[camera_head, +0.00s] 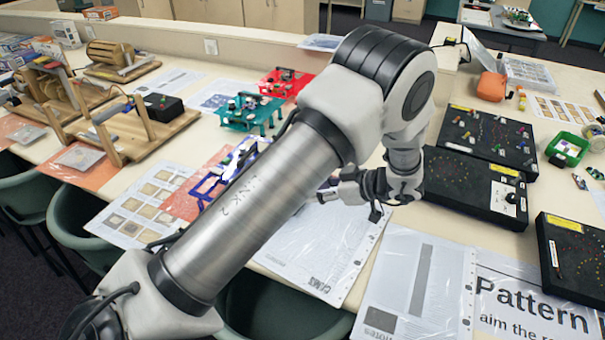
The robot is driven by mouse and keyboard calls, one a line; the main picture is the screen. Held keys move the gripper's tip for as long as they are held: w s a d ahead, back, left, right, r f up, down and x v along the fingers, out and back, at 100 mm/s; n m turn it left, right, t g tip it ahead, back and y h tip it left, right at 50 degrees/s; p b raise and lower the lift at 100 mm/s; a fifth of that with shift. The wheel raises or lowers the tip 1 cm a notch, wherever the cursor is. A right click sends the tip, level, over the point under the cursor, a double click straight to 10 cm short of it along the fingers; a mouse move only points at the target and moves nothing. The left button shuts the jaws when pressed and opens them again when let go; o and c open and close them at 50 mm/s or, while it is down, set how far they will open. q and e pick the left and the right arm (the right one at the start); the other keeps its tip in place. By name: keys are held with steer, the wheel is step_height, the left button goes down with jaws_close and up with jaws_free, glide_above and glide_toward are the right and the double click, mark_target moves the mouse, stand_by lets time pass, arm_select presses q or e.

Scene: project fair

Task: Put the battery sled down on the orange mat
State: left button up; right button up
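A reddish-orange mat (181,203) lies on the table left of my arm, partly hidden by it. A blue open-frame piece with white and dark parts (208,184) is at its right edge, partly behind the arm. I cannot tell for certain whether this is the battery sled. My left arm crosses the middle of the view from the lower left. Its gripper (328,195) points left above a white sheet, right of the blue piece. Its fingers are small and partly hidden, so its opening and any held object are unclear. My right gripper is not in view.
Teal (248,112) and red (285,82) chassis stand behind the arm. Flat printed sheets (412,285) cover the front edge.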

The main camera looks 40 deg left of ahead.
arm_select(q)
steer(key=v, duration=0.6)
steer(key=shift+d+b, duration=0.2)
steer(key=shift+b, duration=0.2)
steer(key=shift+r, duration=0.15)
